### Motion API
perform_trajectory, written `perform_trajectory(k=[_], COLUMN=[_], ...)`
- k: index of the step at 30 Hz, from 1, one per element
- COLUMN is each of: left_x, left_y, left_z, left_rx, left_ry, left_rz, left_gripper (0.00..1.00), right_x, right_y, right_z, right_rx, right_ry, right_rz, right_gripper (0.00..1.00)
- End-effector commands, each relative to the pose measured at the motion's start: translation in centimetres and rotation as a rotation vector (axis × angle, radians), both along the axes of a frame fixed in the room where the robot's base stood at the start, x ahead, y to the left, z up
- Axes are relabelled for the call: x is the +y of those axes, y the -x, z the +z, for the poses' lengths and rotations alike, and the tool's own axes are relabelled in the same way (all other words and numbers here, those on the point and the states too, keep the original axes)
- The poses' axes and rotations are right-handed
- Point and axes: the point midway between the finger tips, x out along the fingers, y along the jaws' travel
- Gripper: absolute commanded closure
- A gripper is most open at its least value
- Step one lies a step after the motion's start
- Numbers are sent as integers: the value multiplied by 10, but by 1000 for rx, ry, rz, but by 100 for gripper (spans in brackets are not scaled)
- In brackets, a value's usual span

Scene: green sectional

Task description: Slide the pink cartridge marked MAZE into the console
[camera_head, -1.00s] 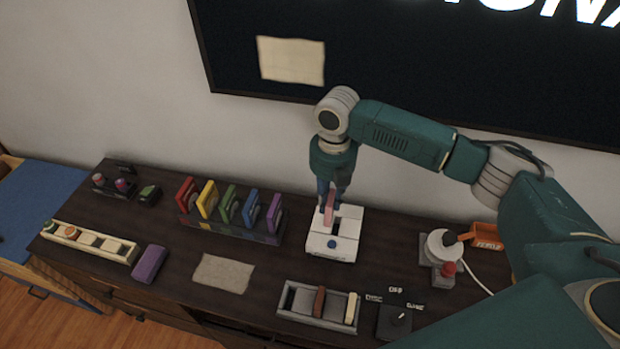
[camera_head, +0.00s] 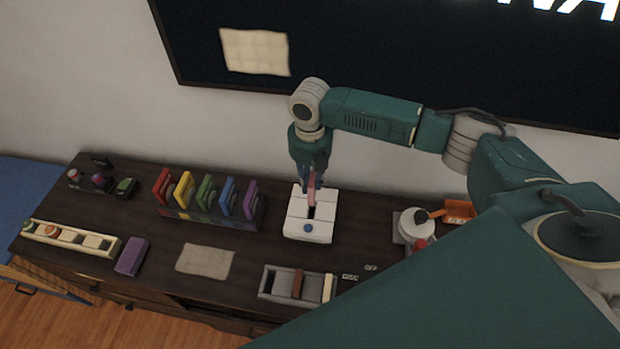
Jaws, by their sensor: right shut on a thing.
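The white console (camera_head: 296,226) stands on the dark cabinet, with a dark slot in its top and a blue round button on its front. My right gripper (camera_head: 312,180) is above the back of the console, pointing down. It is shut on the pink cartridge (camera_head: 311,190), which is upright over the slot. The cartridge's lower end is at or just above the slot; I cannot tell whether it is inside. Its marking is not readable. My left gripper is not in view.
A rack (camera_head: 205,213) of several coloured cartridges stands left of the console. A grey tray (camera_head: 283,292) is in front, and a joystick (camera_head: 416,222) and orange box (camera_head: 458,210) are to the right. A beige cloth (camera_head: 205,261) lies front left. A dark screen (camera_head: 400,60) hangs behind.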

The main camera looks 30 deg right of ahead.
Motion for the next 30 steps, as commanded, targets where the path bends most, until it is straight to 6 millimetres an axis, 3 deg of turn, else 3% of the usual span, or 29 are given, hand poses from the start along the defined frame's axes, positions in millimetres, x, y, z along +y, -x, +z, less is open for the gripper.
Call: perform_trajectory(k=[4, 15, 30], left_x=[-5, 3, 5], left_y=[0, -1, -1], left_z=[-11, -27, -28], left_rx=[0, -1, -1], left_ry=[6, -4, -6], left_rz=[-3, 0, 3], left_gripper=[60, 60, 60], right_x=[1, 1, 1], right_y=[1, 1, 1], right_z=[-18, -51, -54], right_rx=[3, 2, 2], right_ry=[-1, 0, 0], right_rz=[2, 1, 1], right_gripper=[100, 100, 100])
